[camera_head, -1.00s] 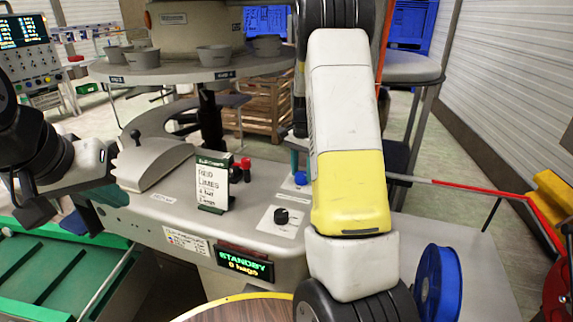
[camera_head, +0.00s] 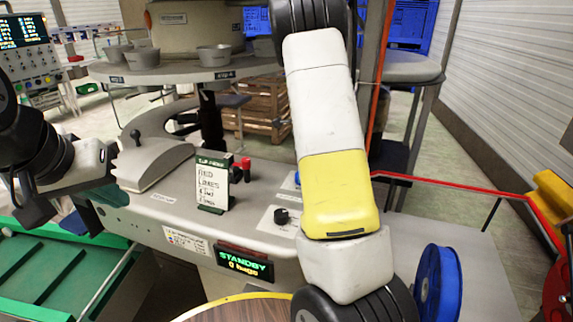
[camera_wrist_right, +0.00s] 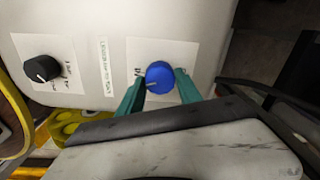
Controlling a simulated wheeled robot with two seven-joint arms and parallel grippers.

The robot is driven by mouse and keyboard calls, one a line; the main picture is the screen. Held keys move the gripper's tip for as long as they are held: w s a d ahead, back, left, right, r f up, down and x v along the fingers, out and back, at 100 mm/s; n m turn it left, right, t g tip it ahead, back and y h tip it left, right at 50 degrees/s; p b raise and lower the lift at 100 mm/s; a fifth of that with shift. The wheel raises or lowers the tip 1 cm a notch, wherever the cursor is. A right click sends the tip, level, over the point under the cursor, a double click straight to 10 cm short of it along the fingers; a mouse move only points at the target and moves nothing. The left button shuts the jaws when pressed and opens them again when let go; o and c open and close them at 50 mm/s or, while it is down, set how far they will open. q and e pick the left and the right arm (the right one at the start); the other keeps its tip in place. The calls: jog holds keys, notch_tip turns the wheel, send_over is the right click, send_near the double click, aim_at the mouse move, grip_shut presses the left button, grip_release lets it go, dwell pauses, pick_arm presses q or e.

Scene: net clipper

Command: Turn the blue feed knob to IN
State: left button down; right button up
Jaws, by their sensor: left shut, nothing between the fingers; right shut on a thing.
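The blue feed knob (camera_wrist_right: 159,76) sits on a white label plate in the right wrist view, its pale pointer mark toward the lower left. Lettering left of it is partly hidden and too small to read surely. My right gripper (camera_wrist_right: 158,86) has its teal fingers shut on the knob, one on each side. My left gripper (camera_head: 108,170) is at the left of the head view, shut and empty, beside the machine's grey housing and away from the knob.
A black knob (camera_head: 282,216) is on the same grey panel; it also shows in the right wrist view (camera_wrist_right: 41,69). A blue spool (camera_head: 438,286) stands at the right.

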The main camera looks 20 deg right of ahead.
jog(key=shift+m, duration=1.7)
jog(key=o, duration=1.4)
jog(key=shift+c, duration=0.2)
notch_tip(320, 180, up, 8)
jog(key=shift+f, duration=0.1)
